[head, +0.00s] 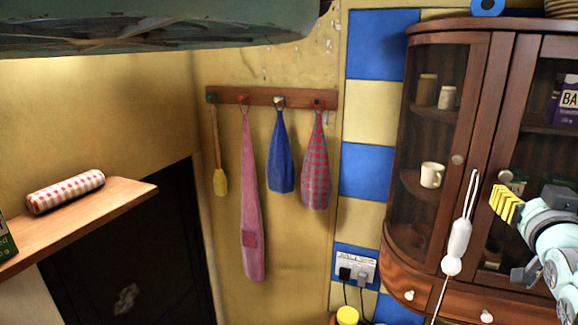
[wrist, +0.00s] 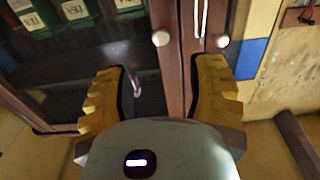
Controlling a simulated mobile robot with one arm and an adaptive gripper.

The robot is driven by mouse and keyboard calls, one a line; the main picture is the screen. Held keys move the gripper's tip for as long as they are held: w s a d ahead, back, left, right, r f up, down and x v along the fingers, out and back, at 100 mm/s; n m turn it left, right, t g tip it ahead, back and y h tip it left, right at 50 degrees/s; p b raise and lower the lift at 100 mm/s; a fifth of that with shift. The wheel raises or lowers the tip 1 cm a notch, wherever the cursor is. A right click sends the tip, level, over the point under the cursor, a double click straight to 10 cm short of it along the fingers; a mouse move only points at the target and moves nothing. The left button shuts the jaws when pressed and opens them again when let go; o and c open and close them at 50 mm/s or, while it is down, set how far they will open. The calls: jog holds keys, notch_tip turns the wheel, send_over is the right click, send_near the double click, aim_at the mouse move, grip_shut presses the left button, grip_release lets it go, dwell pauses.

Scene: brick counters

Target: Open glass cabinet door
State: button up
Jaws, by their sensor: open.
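The brown wooden cabinet (head: 493,75) has two glass doors and stands at the right in the head view. The left curved door (head: 432,125) and the right door (head: 522,125) look closed. Each has a pale round knob by the middle seam: the left door's knob (head: 457,160) and the right door's knob (head: 505,177). The wrist view shows two knobs, one (wrist: 160,38) above the gap between my fingers and another (wrist: 222,41) beyond the right finger. My gripper (wrist: 162,75) is open and empty, facing the doors. Its yellow fingers (head: 507,203) show below the right door's knob.
A white pull (head: 460,238) on a cord hangs before the cabinet, close to my gripper. Cups and jars stand behind the glass. Cloths hang from a wall rack (head: 270,97). A wooden shelf (head: 85,215) juts out at the left.

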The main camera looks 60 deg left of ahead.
aim_at(506, 177)
jog(key=x, duration=0.8)
jog(key=shift+a+r, duration=0.2)
jog(key=shift+a, duration=0.1)
jog(key=shift+f+p+x, duration=0.2)
jog(key=shift+p+x, duration=0.35)
jog(key=shift+x, duration=0.5)
jog(key=shift+d, duration=0.1)
grip_shut()
